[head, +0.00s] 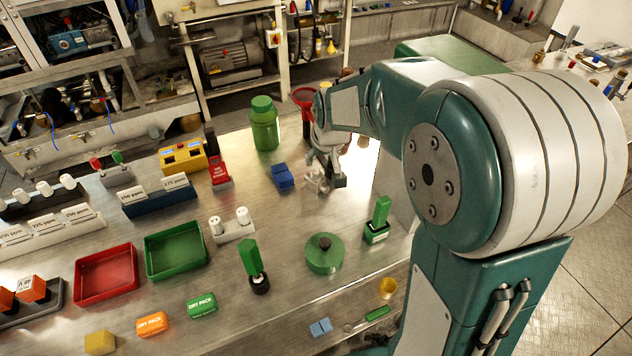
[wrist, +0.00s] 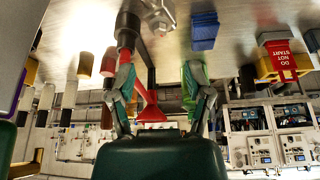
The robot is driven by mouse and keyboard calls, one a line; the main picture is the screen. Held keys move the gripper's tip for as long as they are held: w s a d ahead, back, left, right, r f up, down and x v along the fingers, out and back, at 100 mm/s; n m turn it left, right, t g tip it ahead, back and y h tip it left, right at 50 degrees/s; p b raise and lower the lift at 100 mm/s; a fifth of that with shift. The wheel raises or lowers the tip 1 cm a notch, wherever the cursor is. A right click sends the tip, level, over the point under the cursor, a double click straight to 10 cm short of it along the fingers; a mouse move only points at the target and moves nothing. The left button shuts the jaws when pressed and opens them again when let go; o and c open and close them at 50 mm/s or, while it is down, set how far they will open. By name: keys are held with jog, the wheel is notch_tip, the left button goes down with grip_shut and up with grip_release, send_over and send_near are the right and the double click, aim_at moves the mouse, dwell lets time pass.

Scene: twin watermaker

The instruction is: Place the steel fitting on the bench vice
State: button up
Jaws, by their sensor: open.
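A small silvery piece, apparently the steel fitting (head: 314,183), sits on the steel bench (head: 205,263) just below my gripper (head: 325,155) in the head view. It also shows at the top edge of the wrist view (wrist: 158,15), where the picture is upside down. My arm covers part of the bench, and I cannot surely identify the vice.
A blue ridged block (head: 282,177) lies left of the fitting. A red funnel (head: 304,97) and green bottle (head: 264,125) stand behind. A red tag (head: 218,165), a green round lid (head: 324,254) and green-topped stand (head: 379,220) are nearby. Red (head: 105,274) and green trays (head: 175,250) lie left.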

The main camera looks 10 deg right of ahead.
aim_at(317, 172)
jog(key=x, duration=0.9)
jog(key=shift+f, duration=0.2)
grip_shut()
